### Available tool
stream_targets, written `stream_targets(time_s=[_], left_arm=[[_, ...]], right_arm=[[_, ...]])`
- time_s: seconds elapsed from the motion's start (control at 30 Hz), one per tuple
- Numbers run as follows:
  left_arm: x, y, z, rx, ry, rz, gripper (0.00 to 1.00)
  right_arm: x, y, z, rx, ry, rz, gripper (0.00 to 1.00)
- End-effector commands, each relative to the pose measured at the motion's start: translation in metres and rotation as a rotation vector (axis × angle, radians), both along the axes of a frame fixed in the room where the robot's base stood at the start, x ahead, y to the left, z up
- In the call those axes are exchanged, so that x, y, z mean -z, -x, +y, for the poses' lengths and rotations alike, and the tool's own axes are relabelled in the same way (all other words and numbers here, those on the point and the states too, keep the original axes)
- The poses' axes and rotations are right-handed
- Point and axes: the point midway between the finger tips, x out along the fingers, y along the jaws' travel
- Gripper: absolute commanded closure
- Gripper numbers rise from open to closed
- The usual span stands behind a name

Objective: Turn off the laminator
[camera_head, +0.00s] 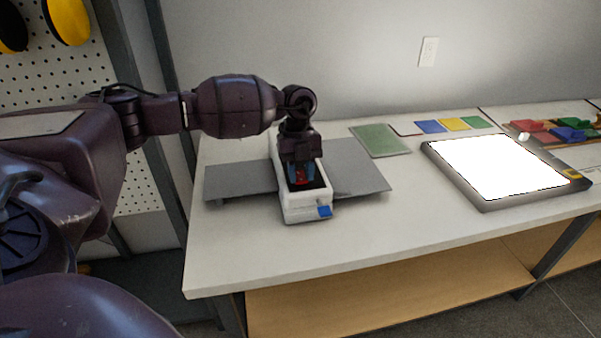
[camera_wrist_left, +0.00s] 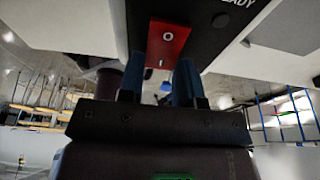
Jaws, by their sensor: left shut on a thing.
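The laminator (camera_head: 306,211) is a white unit with a dark top panel, standing on the white table with flat grey trays on both sides. A blue tab (camera_head: 325,211) sticks out at its near end. My left gripper (camera_head: 302,178) reaches down onto the dark panel from above. In the left wrist view its two blue fingers (camera_wrist_left: 158,78) are shut on a red switch (camera_wrist_left: 167,40) with a white O mark. The fingers hide part of the switch. Lettering ending in "EADY" shows on the dark panel (camera_wrist_left: 215,40). My right gripper is not in view.
A bright light panel (camera_head: 495,165) lies on the table to the right. A green sheet (camera_head: 380,140), coloured cards (camera_head: 453,125) and coloured pieces (camera_head: 565,128) lie along the back. The tabletop in front of the laminator is clear. A wall stands close behind.

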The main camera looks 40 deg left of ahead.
Motion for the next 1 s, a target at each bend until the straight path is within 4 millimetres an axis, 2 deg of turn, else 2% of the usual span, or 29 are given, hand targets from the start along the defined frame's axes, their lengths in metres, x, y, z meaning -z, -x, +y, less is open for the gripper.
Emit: stream_targets(time_s=[0.27,0.3,0.47,0.77,0.87,1.0], left_arm=[[-0.001,0.000,0.000,0.000,0.004,0.003,0.92],[-0.001,0.000,0.000,0.000,0.004,0.002,0.65],[-0.001,0.000,0.000,0.000,0.004,0.002,0.43],[-0.002,-0.001,0.000,0.000,0.003,0.001,0.43],[-0.010,-0.002,0.002,-0.001,0.003,-0.001,0.43],[-0.032,-0.005,0.006,0.000,0.003,-0.004,0.43]], right_arm=[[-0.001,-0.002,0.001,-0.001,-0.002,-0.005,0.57],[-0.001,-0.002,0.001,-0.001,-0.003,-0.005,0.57],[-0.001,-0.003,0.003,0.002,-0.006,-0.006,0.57],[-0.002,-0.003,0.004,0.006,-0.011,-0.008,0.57],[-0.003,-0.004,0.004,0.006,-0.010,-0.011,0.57],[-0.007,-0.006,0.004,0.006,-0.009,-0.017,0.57]])
